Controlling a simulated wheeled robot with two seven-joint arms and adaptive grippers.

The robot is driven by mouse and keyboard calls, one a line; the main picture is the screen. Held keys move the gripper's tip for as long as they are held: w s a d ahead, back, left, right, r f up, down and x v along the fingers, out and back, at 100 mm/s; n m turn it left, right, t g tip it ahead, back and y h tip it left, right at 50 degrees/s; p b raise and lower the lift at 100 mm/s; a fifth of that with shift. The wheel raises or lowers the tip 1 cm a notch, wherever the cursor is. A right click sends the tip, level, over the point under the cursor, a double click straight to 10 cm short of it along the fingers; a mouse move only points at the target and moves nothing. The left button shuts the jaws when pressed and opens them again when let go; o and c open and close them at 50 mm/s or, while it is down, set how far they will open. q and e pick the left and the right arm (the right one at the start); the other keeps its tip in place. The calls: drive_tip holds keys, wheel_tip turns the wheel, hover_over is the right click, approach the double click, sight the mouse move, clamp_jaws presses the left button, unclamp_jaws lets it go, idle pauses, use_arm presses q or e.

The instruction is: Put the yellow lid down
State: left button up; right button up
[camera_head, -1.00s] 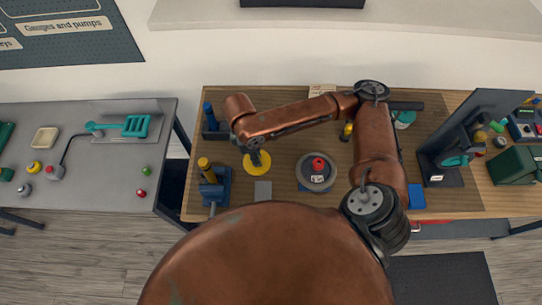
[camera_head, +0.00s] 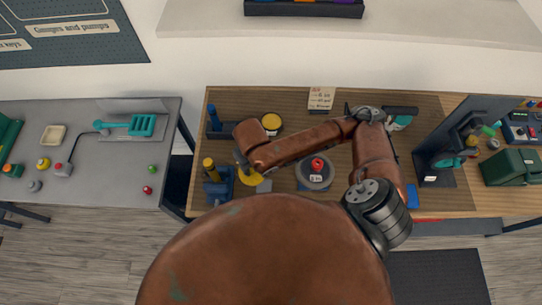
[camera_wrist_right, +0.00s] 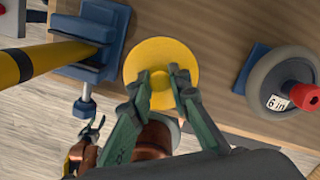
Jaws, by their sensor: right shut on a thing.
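The yellow lid (camera_head: 249,179) is a round disc with a raised middle. It is between the blue vise (camera_head: 219,189) and the grey wheel-like part with a red hub (camera_head: 315,174). In the right wrist view the lid (camera_wrist_right: 160,50) shows face-on, with my right gripper's green fingertips (camera_wrist_right: 161,82) closed at its centre. My right gripper (camera_head: 245,165) also shows in the head view, partly behind my arm. My left gripper is not identifiable.
A round yellow-topped container (camera_head: 271,123) stands farther back on the wooden bench (camera_head: 350,120). The vise holds a yellow rod (camera_wrist_right: 38,62) close left of the lid. A grey table (camera_head: 95,170) is at left.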

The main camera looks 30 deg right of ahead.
drive_tip(key=w+d+f+b, duration=0.2)
drive_tip(key=d, duration=0.1)
drive_tip(key=w+d+f+b, duration=0.2)
drive_tip(key=d+f, duration=0.1)
drive_tip(key=d, duration=0.1)
drive_tip(key=w+d+f+b, duration=0.2)
drive_tip(key=d+f+b, duration=0.1)
drive_tip(key=d, duration=0.1)
drive_tip(key=shift+w+f, duration=0.1)
drive_tip(key=shift+f, duration=0.05)
drive_tip(key=shift+w+d+f, duration=0.3)
drive_tip(key=shift+d+f, duration=0.05)
drive_tip(key=shift+f, duration=0.3)
drive_tip(key=shift+w+d+f, duration=0.1)
drive_tip(key=shift+d+f, duration=0.1)
drive_tip(key=shift+f, duration=1.5)
drive_tip(key=shift+f, duration=0.1)
drive_tip(key=o, duration=0.9)
drive_tip(key=shift+o, duration=0.2)
wheel_tip(320, 180, up, 12)
drive_tip(key=s+p, duration=0.1)
drive_tip(key=shift+s, duration=0.2)
